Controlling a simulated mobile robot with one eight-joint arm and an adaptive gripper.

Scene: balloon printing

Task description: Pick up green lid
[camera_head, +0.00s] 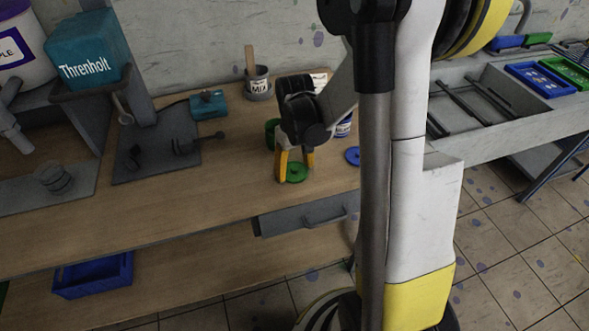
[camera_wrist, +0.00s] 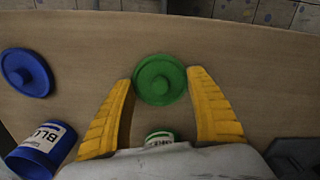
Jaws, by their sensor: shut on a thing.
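The green lid (camera_head: 297,174) is a round disc with a raised knob, near the front edge of the wooden bench. In the wrist view the green lid (camera_wrist: 160,80) lies between my two yellow fingertips. My gripper (camera_head: 295,171) points down and is shut on the lid, with a finger at each side of its rim. I cannot tell whether the lid still touches the bench.
A blue lid (camera_wrist: 26,73) and an open-looking blue can (camera_wrist: 40,145) stand to the left in the wrist view. A green can (camera_wrist: 160,137) is close to my palm. A drawer (camera_head: 310,212) sits under the bench edge.

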